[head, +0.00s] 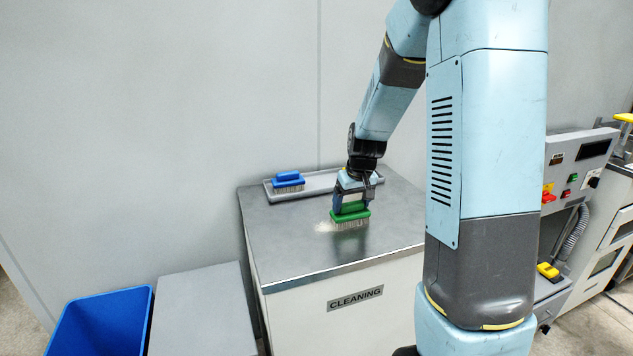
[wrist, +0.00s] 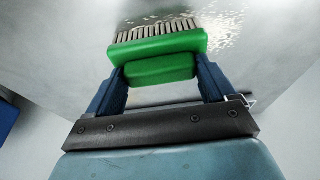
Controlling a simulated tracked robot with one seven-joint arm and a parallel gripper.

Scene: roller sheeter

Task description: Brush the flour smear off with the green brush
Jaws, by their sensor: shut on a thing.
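The green brush (head: 350,216) is held upright with its bristles down on the steel top of the cleaning cabinet (head: 285,250). My gripper (head: 352,203) is shut on its handle from above. The wrist view shows both blue fingers on either side of the green brush (wrist: 158,55). The pale flour smear (head: 325,227) lies at the left of the brush in the head view, partly hidden by it. The smear also shows beside the bristles in the wrist view (wrist: 222,32).
A blue brush (head: 289,181) sits in a grey tray (head: 322,184) at the back of the cabinet top. A blue bin (head: 103,318) and a grey box (head: 198,310) stand left of the cabinet. A machine with a control panel (head: 580,165) is at the right. The cabinet's front top is clear.

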